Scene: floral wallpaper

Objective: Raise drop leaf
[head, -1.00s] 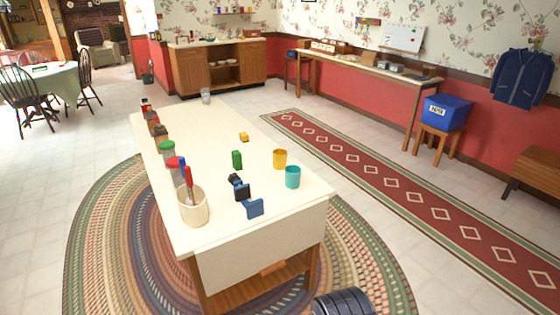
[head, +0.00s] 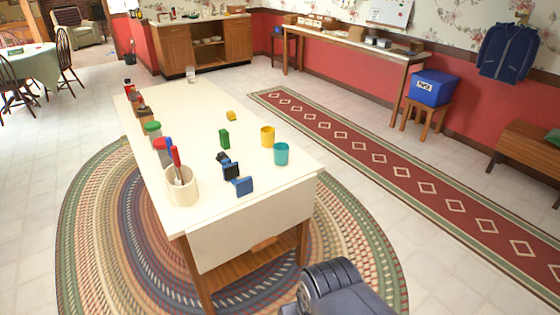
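The drop leaf (head: 250,228) is a cream panel hanging down at the near end of the long cream-topped table (head: 195,103). Its top edge meets the near edge of the tabletop. A small wooden piece (head: 265,243) shows just below the leaf's lower edge. A dark grey part of my arm (head: 340,287) shows at the bottom, in front of and right of the leaf, apart from it in the picture. My gripper's fingers are not in view.
A braided rug (head: 100,230) lies under the table. Floor is clear between it and the red runner (head: 400,182).

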